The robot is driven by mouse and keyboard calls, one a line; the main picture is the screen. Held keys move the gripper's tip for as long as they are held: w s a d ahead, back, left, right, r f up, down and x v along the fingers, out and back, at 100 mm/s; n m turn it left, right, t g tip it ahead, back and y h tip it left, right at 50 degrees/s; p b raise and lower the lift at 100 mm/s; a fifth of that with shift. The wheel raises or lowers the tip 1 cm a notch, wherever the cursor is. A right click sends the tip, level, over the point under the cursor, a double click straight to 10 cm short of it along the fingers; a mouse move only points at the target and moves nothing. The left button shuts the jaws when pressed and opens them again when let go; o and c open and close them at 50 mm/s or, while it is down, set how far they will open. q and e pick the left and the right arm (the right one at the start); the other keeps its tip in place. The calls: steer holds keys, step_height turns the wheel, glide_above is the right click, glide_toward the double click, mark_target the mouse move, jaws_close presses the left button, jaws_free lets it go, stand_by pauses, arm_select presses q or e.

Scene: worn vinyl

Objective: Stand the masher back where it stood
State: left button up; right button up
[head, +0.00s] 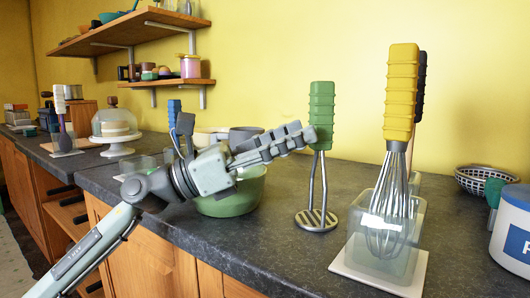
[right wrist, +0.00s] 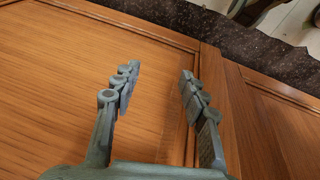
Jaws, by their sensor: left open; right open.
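The masher (head: 321,115) has a ribbed green handle, two metal rods and a round slotted head. It stands upright on its head on the dark counter, left of a clear container (head: 362,242). My left gripper (head: 303,136) is open, its fingers reaching from the left to the lower part of the green handle. Whether the fingers touch the handle, I cannot tell. My right gripper (right wrist: 158,82) is open and empty in the right wrist view, in front of a wooden cabinet door (right wrist: 60,80).
The clear container stands on a white board (head: 345,266) and holds a yellow-handled whisk (head: 401,90); a dark handle shows behind. A green bowl (head: 232,205) sits behind my left arm. A white canister (head: 512,240) and a basket (head: 482,182) are at right.

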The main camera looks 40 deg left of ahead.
arm_select(q)
steer(key=b+v, duration=0.1)
steer(key=v, duration=0.1)
steer(key=b+v, duration=0.1)
steer(key=v, duration=0.1)
steer(key=shift+a+f, duration=0.2)
steer(key=shift+f, duration=0.2)
stand_by(0.4)
steer(key=shift+v, duration=3.95)
steer(key=shift+r, duration=0.15)
